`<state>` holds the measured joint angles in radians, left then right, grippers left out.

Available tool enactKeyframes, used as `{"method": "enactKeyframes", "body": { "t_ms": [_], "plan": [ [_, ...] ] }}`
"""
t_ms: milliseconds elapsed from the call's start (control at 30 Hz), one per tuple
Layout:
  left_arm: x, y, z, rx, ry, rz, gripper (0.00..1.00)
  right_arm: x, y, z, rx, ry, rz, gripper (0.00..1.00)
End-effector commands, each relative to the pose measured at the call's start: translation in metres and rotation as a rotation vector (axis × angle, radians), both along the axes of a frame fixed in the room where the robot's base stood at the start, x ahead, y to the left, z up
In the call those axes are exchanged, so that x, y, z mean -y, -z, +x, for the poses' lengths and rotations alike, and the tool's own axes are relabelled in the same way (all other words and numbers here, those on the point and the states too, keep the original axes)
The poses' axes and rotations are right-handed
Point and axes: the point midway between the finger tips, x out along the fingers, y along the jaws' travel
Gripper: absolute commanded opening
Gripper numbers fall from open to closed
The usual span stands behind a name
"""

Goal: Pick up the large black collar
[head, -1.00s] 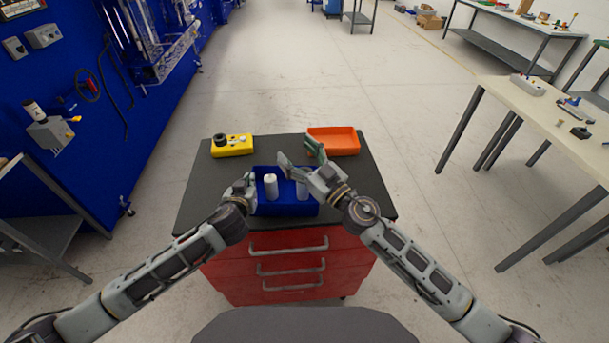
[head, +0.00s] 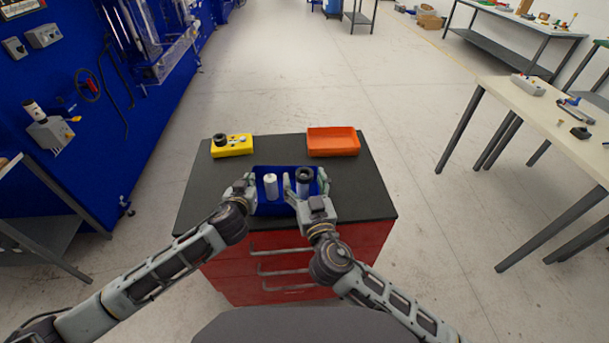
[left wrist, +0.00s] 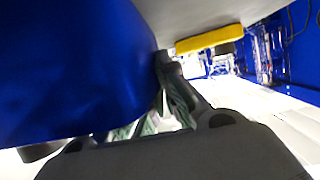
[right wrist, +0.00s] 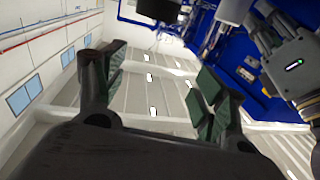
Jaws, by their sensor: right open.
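A large black collar (head: 304,174) sits on top of the right-hand pale cylinder (head: 304,188) in the blue bin (head: 272,209). My right gripper (head: 306,182) is open, with one finger on each side of the collar and cylinder in the head view; I cannot tell if it touches them. In the right wrist view its fingers (right wrist: 160,85) are spread with nothing between them. My left gripper (head: 246,186) is at the bin's left wall. The bin (left wrist: 70,65) fills much of the left wrist view, and whether the left fingers clamp it is unclear.
A white cylinder (head: 270,186) stands in the bin left of the collar. An orange tray (head: 333,142) lies at the back right. The black top's right side (head: 365,190) is clear.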

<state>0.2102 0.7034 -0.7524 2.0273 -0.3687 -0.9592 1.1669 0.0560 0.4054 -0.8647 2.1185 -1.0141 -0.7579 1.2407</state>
Motion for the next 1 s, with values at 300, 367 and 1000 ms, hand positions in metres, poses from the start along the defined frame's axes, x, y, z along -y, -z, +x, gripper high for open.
{"method": "enactKeyframes", "body": {
  "t_ms": [300, 367, 1000],
  "plan": [
    [0.0, 0.0, 0.0, 0.0, 0.0, 0.0, 0.0, 0.008, 0.024, -0.028, -0.125, 0.11, -0.034, 0.71],
    [0.0, 0.0, 0.0, 0.0, 0.0, 0.0, 0.0, 0.009, 0.027, -0.031, -0.141, 0.123, -0.04, 0.71],
    [0.0, 0.0, 0.0, 0.001, 0.0, 0.0, 0.0, 0.011, 0.032, -0.035, -0.168, 0.143, -0.05, 0.71]
  ]
}}
